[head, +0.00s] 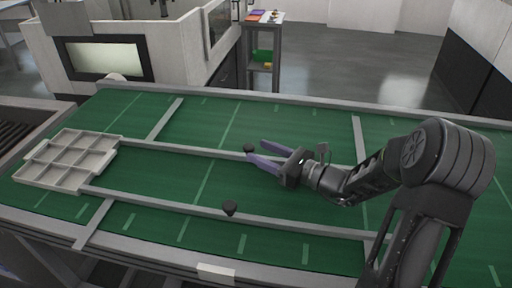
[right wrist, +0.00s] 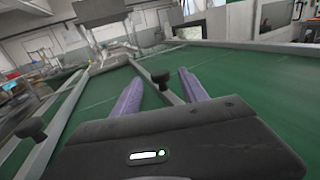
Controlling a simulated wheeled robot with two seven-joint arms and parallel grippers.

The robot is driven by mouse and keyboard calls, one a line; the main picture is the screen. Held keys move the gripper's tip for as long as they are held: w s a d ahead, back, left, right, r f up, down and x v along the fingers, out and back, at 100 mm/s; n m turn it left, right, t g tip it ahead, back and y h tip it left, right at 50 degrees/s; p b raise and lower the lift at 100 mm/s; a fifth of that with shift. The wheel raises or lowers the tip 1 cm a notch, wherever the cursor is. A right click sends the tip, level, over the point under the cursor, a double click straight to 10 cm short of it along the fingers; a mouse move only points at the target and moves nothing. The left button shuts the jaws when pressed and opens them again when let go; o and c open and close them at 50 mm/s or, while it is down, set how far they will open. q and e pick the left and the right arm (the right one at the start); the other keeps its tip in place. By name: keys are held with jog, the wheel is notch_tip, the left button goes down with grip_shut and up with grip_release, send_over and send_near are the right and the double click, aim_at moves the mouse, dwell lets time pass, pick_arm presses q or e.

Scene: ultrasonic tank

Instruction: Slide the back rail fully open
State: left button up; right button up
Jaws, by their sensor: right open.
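The back rail (head: 190,149) is a long grey bar running across the green table, with a black knob (head: 249,149) near its middle. My right gripper (head: 256,150) is open, with its purple fingers pointing left toward this knob. In the right wrist view the knob (right wrist: 160,76) shows between and just past the spread fingertips (right wrist: 160,78), with no visible contact. The front rail (head: 160,202) runs roughly parallel, nearer the front, with its own black knob (head: 230,208). That knob also shows at the left in the right wrist view (right wrist: 30,128). My left gripper is not in view.
A grey compartment tray (head: 68,160) lies at the left ends of the rails and looks empty. Grey crossbars cross the green table (head: 290,205) at left and right. A white-walled machine (head: 150,50) and a small shelf stand (head: 262,55) are behind the table.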

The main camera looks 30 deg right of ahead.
jog(key=shift+x, duration=1.2)
grip_shut()
dwell(0.6)
